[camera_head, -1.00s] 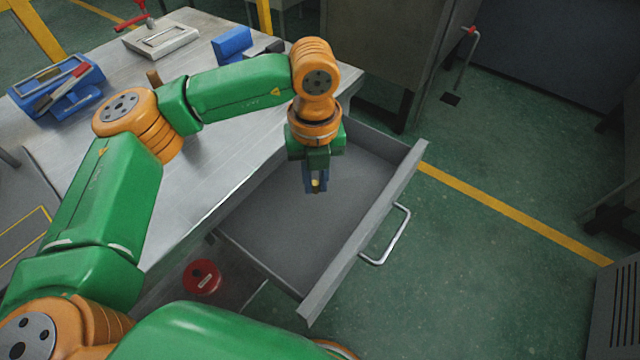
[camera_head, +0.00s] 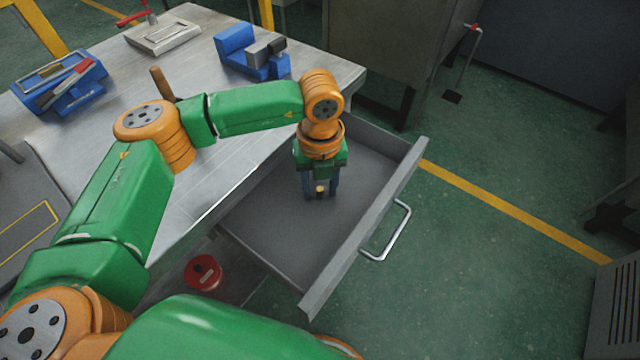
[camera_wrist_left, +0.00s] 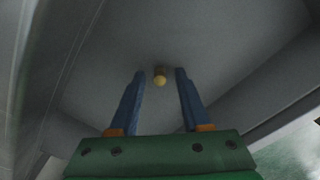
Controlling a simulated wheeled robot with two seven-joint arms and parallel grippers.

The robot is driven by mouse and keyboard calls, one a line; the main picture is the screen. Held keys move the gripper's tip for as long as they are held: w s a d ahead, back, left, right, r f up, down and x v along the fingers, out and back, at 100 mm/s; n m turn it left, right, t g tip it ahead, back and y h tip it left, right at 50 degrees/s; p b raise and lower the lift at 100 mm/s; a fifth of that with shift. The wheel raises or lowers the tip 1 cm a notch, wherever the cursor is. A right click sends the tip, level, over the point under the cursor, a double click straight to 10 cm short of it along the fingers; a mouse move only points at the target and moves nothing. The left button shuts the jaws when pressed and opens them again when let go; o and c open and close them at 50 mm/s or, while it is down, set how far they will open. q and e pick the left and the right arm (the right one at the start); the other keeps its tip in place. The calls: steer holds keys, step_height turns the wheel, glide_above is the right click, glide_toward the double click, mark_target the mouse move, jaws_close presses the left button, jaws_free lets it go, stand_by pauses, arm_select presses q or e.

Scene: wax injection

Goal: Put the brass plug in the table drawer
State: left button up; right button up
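The table drawer (camera_head: 283,243) is pulled out and open. My left gripper (camera_head: 320,194) points down inside it, over the drawer floor. In the left wrist view its two blue fingers (camera_wrist_left: 160,75) are spread, with a gap on each side of the small brass plug (camera_wrist_left: 160,80). The plug also shows between the fingers in the head view (camera_head: 320,190). It appears to be at the drawer floor, though exact contact is hard to tell. My right gripper is out of view.
The metal table (camera_head: 225,165) holds blue fixtures (camera_head: 60,82) (camera_head: 236,40), a pale mould plate (camera_head: 163,36) and a wooden handle (camera_head: 161,82). A red round object (camera_head: 203,273) is below the table. The drawer front has a metal handle (camera_head: 400,230). The rest of the drawer is bare.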

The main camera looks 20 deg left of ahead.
mark_target(320, 189)
arm_select(q)
steer(key=shift+r, duration=0.1)
step_height(320, 189, up, 12)
steer(key=shift+r, duration=0.1)
stand_by(0.4)
